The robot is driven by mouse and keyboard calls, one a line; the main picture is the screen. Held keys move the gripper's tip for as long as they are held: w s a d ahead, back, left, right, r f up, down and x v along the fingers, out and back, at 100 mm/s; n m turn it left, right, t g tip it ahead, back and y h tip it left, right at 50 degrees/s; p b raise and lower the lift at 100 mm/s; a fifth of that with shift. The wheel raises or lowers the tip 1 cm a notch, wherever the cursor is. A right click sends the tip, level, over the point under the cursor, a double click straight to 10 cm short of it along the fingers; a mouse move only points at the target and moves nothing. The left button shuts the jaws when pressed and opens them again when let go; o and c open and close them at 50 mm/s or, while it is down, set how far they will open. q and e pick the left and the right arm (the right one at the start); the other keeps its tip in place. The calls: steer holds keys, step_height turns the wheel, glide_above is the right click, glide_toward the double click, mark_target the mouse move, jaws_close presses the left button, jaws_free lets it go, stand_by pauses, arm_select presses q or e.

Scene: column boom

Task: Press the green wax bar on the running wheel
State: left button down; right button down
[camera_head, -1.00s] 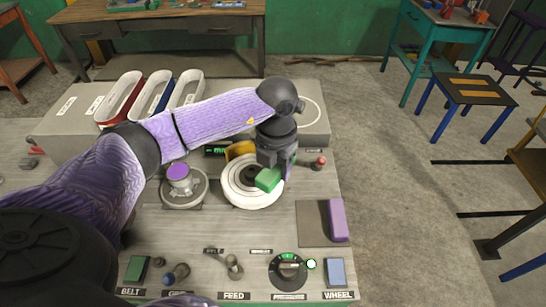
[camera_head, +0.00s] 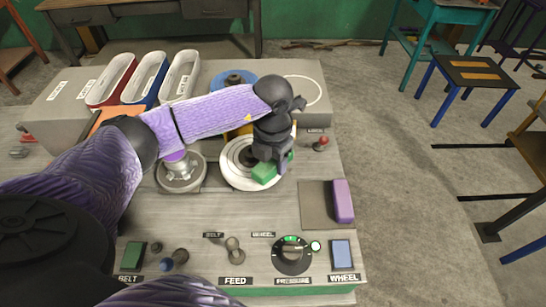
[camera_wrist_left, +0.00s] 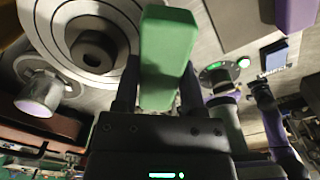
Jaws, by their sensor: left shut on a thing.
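My left gripper (camera_head: 268,152) is shut on the green wax bar (camera_head: 264,172). The bar lies over the front right part of the pale round wheel (camera_head: 232,174), which has a dark hub. In the left wrist view the green bar (camera_wrist_left: 168,58) sticks out between the dark fingers, with the wheel (camera_wrist_left: 60,62) beside it on the left. I cannot tell whether bar and wheel touch, or whether the wheel turns. My right gripper is not in view.
A purple bar (camera_head: 343,201) rests on a mat at the right. The panel has a pressure dial (camera_head: 291,256), a blue WHEEL button (camera_head: 342,254) and small levers. A purple-topped round post (camera_head: 181,174) stands left of the wheel. A red-knobbed lever (camera_head: 321,143) stands behind right.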

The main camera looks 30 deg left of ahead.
arm_select(q)
steer(key=shift+f, duration=0.1)
stand_by(0.4)
steer(key=shift+f+b, duration=0.2)
steer(key=shift+b, duration=0.1)
steer(key=shift+f, duration=0.3)
stand_by(0.9)
steer(key=shift+f, duration=0.1)
stand_by(0.3)
steer(key=shift+s, duration=0.1)
stand_by(0.8)
stand_by(0.4)
